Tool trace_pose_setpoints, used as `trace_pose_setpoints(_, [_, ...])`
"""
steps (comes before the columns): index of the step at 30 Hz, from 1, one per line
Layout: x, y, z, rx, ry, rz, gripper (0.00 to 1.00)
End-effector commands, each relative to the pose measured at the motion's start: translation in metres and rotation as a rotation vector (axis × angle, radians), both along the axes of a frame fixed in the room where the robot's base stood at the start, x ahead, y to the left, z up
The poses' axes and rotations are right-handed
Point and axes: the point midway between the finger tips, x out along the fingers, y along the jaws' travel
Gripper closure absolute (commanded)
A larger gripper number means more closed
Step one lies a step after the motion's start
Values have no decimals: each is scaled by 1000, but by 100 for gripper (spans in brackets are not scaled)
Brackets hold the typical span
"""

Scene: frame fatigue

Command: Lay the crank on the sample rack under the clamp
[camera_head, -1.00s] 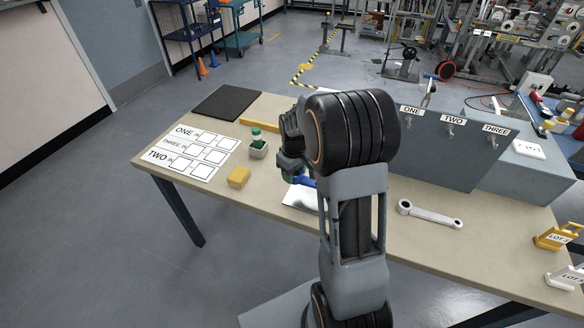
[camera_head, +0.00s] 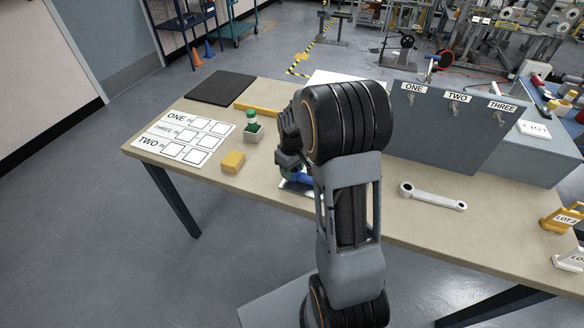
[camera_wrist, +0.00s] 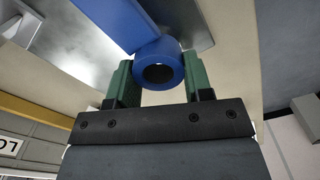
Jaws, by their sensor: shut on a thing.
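My gripper (camera_wrist: 159,76) is shut on a blue crank (camera_wrist: 159,62), its green pads on either side of the crank's ring end. The crank's arm runs up and left in the wrist view, over a shiny metal plate (camera_wrist: 85,55). In the head view, my gripper (camera_head: 290,165) is over the table's middle, partly hidden by my arm, with a bit of blue (camera_head: 301,177) below it. A pale plate (camera_head: 290,187) shows under it. I cannot tell whether the crank touches the plate. I cannot make out the clamp or confirm the sample rack.
A grey-white crank (camera_head: 432,197) lies to the right on the table (camera_head: 350,225). A grey board (camera_head: 445,130) with hooks labelled ONE, TWO, THREE stands behind. A yellow block (camera_head: 233,161), a small pot (camera_head: 253,132) and a label sheet (camera_head: 185,136) lie left.

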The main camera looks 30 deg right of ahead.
Motion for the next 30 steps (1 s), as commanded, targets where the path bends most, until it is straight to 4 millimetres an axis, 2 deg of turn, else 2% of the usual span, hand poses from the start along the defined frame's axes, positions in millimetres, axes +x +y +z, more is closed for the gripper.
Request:
trace_pose_setpoints(14, [0, 0, -1, 0, 0, 0, 85])
trace_pose_setpoints(30, [0, 0, -12, 0, 1, 0, 85])
